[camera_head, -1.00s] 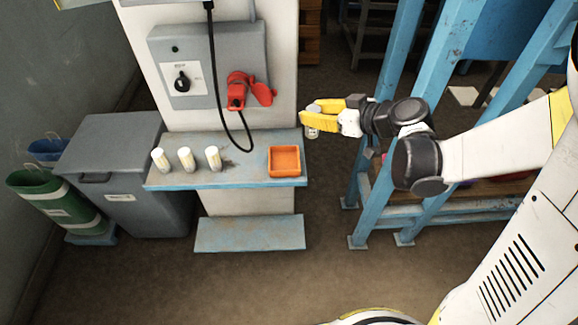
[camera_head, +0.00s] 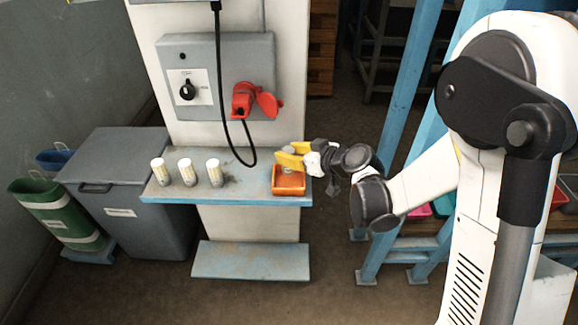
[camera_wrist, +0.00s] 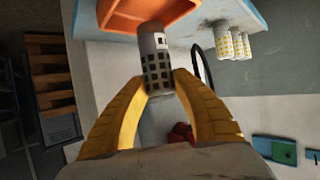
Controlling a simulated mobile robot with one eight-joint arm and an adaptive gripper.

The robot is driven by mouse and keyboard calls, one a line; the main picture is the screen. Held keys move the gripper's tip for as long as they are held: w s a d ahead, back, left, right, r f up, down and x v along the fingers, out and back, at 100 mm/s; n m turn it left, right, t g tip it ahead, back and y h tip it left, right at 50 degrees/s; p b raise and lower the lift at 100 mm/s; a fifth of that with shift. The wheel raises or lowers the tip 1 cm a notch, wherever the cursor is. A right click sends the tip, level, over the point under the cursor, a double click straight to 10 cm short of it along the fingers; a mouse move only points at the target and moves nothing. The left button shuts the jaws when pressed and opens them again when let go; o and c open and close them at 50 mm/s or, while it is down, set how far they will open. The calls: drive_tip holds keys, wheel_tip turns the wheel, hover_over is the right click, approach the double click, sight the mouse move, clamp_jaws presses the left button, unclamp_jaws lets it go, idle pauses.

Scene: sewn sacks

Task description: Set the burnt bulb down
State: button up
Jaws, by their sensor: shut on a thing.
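My gripper (camera_head: 289,157) has yellow fingers and is over the orange tray (camera_head: 289,192) at the right end of the blue-edged shelf. In the wrist view my gripper (camera_wrist: 163,88) is shut on the burnt bulb (camera_wrist: 152,42), a grey cylinder with a dark grid of squares. The bulb's far end is at or inside the orange tray (camera_wrist: 120,18); I cannot tell whether it touches the tray floor. In the head view the bulb (camera_head: 288,152) shows only as a small grey piece between the fingers.
Several white-and-yellow bulbs (camera_head: 187,172) stand upright on the shelf (camera_head: 228,188), left of the tray. A red socket (camera_head: 243,101) and black cable hang above the shelf. A grey bin (camera_head: 125,185) and green bin (camera_head: 58,212) stand at left. Blue posts (camera_head: 405,95) rise at right.

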drive_tip(key=shift+f+b, duration=0.9)
drive_tip(key=shift+f, duration=1)
drive_tip(key=shift+f, duration=0.1)
drive_tip(key=o, duration=1.1)
